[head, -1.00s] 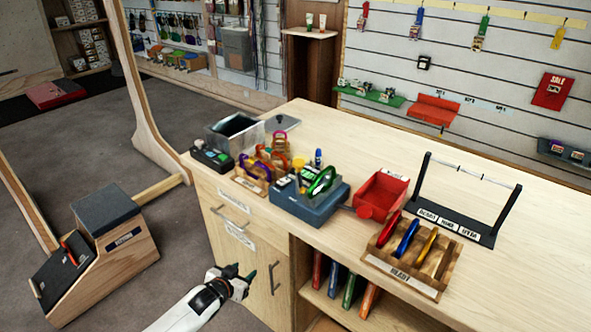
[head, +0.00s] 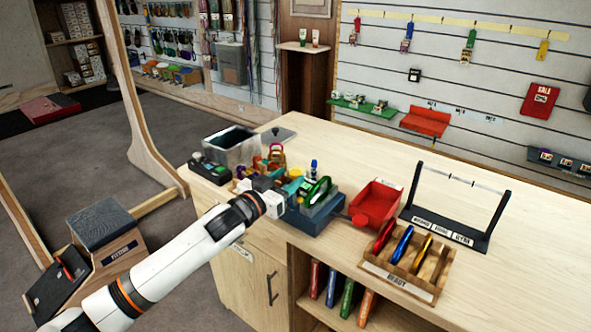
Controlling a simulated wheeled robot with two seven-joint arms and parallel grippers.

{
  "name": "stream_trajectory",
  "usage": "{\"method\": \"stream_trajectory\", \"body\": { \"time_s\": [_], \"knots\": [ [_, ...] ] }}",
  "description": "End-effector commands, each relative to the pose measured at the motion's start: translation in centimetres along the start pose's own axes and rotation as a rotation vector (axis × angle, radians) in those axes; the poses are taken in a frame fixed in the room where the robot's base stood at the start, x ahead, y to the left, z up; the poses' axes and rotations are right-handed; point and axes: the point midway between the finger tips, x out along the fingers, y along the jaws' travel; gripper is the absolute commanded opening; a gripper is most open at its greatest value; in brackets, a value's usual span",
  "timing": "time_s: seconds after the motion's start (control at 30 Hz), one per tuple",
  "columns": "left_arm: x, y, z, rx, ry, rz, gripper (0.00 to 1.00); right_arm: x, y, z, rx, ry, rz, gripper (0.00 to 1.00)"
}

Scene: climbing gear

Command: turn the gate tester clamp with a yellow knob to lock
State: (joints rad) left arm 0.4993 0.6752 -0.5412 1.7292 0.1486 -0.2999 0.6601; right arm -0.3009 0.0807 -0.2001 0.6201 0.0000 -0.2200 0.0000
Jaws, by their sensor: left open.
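The gate tester is a blue-grey box (head: 320,222) on the counter, with a green carabiner (head: 319,190) standing on its top. My right gripper is not in view.
A red tray (head: 376,204) stands right of the tester. A wooden rack (head: 400,280) of coloured carabiners and a black stand (head: 450,232) are further right. A grey bin (head: 232,147) and black device (head: 209,170) stand left. The counter's back right is clear.

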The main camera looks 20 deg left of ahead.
Motion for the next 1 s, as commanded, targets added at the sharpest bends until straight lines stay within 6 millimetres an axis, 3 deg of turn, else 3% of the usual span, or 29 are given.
{"method": "stream_trajectory", "body": {
  "time_s": [0.1, 0.23, 0.6, 0.9, 1.0],
  "knots": [
    [2.0, 0.0, 0.2, 0.0, -0.001, 0.001, 0.47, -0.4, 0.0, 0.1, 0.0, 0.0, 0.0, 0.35],
    [3.2, 0.0, 0.1, 0.0, 0.0, 0.001, 0.47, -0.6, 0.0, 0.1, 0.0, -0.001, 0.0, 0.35],
    [3.8, 0.0, -0.1, 0.002, 0.001, 0.0, 0.47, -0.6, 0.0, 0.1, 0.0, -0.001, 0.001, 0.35],
    [3.8, 0.0, -0.1, 0.001, 0.001, 0.0, 0.0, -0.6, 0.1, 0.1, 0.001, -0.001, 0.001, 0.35],
    [3.8, 0.0, -0.1, 0.001, 0.001, 0.0, 0.0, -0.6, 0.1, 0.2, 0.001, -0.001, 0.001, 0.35]
  ]
}}
